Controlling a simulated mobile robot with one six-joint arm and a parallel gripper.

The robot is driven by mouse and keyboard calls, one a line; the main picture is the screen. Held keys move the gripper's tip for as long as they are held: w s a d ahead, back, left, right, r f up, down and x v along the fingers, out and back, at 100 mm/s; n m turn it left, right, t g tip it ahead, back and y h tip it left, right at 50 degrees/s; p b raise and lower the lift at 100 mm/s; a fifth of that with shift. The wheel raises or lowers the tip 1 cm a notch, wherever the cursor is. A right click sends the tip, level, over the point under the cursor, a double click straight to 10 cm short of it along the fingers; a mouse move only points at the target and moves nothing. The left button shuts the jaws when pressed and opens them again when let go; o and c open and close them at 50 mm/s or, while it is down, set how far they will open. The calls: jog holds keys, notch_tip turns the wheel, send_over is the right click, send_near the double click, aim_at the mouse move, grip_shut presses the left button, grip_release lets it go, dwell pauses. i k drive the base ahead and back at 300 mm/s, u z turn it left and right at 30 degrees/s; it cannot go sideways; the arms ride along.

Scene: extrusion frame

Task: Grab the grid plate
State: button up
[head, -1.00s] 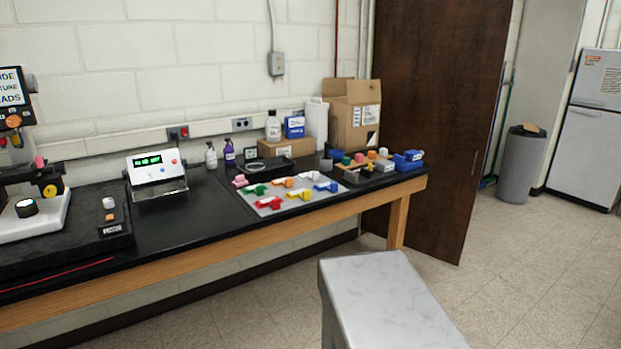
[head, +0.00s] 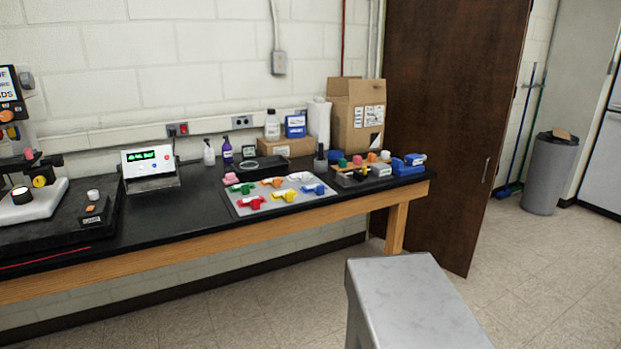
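I cannot tell for sure which object is the grid plate. A flat light-grey plate (head: 262,191) lies on the black bench top, right of the middle. It carries several coloured pieces in rows, among them a green piece (head: 241,188), a red piece (head: 250,203), a yellow piece (head: 285,196) and a blue piece (head: 315,189). No grid marking can be made out at this distance.
A white device with a green display (head: 150,166) stands left on the bench (head: 190,215). Bottles, cardboard boxes (head: 355,112) and a cluster of coloured parts stand behind and right of the plate. A grey block (head: 415,300) rises in front. Floor is open at right.

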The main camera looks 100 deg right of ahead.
aim_at(304, 177)
jog(key=u, duration=0.05)
jog(key=k, duration=1.4)
jog(key=z, duration=1.15)
jog(key=i, duration=0.6)
jog(key=z, duration=0.05)
